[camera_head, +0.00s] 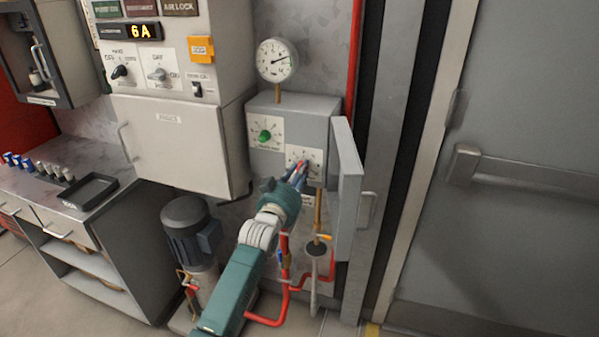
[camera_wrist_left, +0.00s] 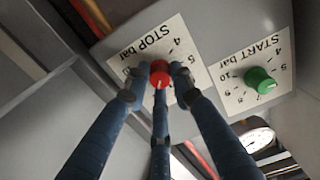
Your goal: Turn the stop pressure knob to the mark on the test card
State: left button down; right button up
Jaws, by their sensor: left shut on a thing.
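The red stop pressure knob (camera_wrist_left: 160,77) sits on a white dial plate marked STOP bar (camera_wrist_left: 150,48), upside down in the left wrist view. My left gripper (camera_wrist_left: 158,72) has its blue fingers closed around the knob. In the head view, my left gripper (camera_head: 298,172) reaches up to the lower right dial of the grey pressure box (camera_head: 292,110) and hides much of that dial. The knob's exact setting is hard to read. An orange card (camera_head: 201,48) hangs on the control panel; its writing is too small to read. My right gripper is not in view.
The green start knob (camera_wrist_left: 259,80) is beside the stop dial. A round gauge (camera_head: 277,60) stands on top of the box. The box's open door (camera_head: 346,195) juts out close to the right of my gripper. Red pipes (camera_head: 268,320) and a motor (camera_head: 188,222) are below.

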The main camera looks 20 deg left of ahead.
pick_arm(q)
jog(key=shift+r, duration=0.35)
jog(key=shift+m, duration=0.5)
jog(key=m+p, duration=0.1)
jog(key=m, duration=0.5)
jog(key=shift+r+m, duration=0.15)
jog(key=shift+m, duration=0.15)
jog(key=shift+d, duration=0.1)
dwell(0.4)
jog(key=c, duration=1.5)
grip_release()
jog(key=shift+d, duration=0.1)
jog(key=shift+f, duration=0.3)
